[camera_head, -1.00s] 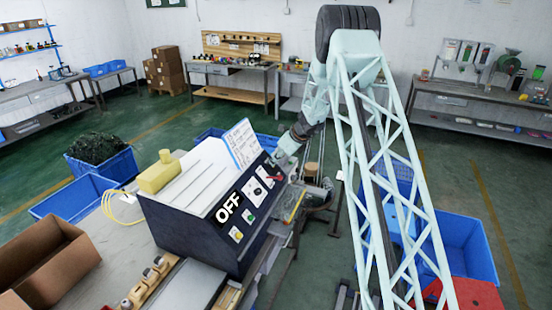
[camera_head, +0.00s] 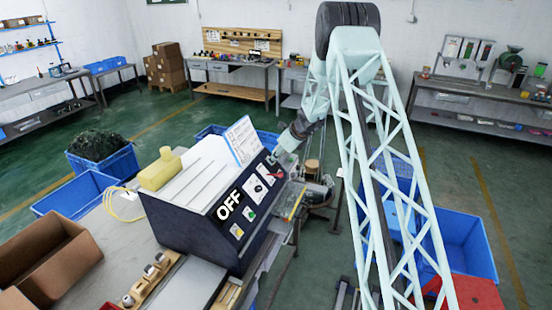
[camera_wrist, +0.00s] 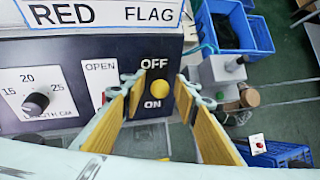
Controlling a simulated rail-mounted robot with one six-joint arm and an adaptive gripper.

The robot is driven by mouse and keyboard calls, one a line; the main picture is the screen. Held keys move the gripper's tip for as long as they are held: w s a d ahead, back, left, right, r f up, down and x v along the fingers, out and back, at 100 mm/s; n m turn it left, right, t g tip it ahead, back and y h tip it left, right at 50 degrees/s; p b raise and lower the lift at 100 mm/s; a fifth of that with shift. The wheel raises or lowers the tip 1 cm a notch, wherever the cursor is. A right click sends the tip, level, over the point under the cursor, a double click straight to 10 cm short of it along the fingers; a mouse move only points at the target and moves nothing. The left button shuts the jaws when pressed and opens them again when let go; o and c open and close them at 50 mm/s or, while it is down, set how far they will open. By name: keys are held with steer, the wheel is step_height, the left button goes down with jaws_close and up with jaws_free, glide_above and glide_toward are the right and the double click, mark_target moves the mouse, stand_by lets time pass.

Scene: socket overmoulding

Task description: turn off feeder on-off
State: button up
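The feeder on-off control has a yellow knob (camera_wrist: 159,87) on a dark blue panel, between a white OFF label (camera_wrist: 153,64) above and an ON label (camera_wrist: 152,104) below. Which of the two positions it is in I cannot tell. My gripper (camera_wrist: 158,82) is open, with its yellow-padded fingers one on each side of the knob and a gap visible on both sides. In the head view my gripper (camera_head: 284,158) is at the upper right end of the control box (camera_head: 190,229), and the fingertips are too small to make out.
An OPEN switch plate (camera_wrist: 101,80) sits just left of the fingers, with a length dial (camera_wrist: 36,104) further left. A RED FLAG sign (camera_wrist: 100,14) is above. A metal machine part (camera_head: 318,192) stands right of the box. Blue crates (camera_head: 468,240) stand on the floor.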

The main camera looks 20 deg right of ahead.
steer(key=shift+r, duration=0.1)
steer(key=v, duration=1.2)
stand_by(0.4)
steer(key=shift+a, duration=0.1)
stand_by(0.4)
